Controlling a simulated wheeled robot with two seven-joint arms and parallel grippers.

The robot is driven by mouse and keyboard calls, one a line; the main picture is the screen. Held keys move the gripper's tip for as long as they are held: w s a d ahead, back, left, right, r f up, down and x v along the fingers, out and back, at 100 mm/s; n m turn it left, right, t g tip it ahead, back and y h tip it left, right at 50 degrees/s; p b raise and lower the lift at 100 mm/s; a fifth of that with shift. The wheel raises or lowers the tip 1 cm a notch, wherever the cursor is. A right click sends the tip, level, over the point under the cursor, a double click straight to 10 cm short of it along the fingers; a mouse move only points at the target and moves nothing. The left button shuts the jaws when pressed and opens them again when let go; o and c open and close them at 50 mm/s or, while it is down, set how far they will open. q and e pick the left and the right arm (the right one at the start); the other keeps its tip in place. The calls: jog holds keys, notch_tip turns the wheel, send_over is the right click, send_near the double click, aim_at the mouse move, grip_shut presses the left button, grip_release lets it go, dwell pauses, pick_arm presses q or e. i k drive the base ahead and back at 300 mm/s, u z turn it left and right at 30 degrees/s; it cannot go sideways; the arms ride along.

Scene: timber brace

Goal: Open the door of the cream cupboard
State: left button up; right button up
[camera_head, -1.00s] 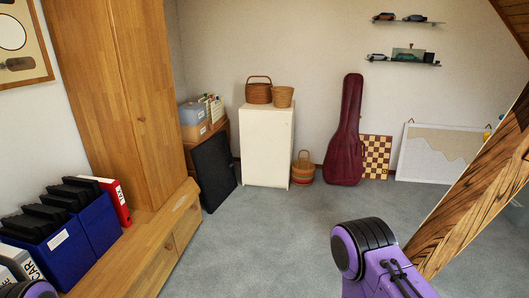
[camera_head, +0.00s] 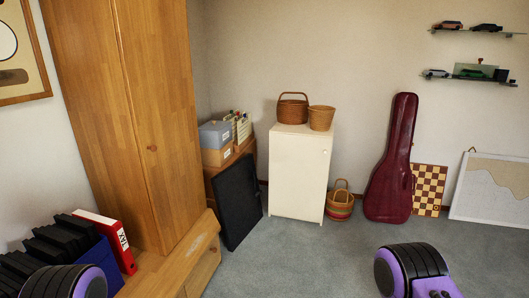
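The cream cupboard (camera_head: 297,182) stands against the far wall, right of centre. Its front door looks closed, with a small knob near the upper right of the front. Two wicker baskets stand on its top: a handled one (camera_head: 292,109) and a plain one (camera_head: 321,118). Only purple and black parts of my arms show, at the bottom left and the bottom right. Neither gripper is in view. The cupboard is well beyond both arms.
A black panel (camera_head: 238,200) leans left of the cupboard. A striped basket (camera_head: 340,203) and a dark red guitar case (camera_head: 392,170) stand on its right. A wooden wardrobe (camera_head: 130,120) and low bench fill the left. Grey carpet (camera_head: 300,258) before the cupboard is clear.

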aim_at(299, 164)
jog(key=z, duration=0.45)
jog(key=i, duration=2.55)
jog(key=z, duration=0.55)
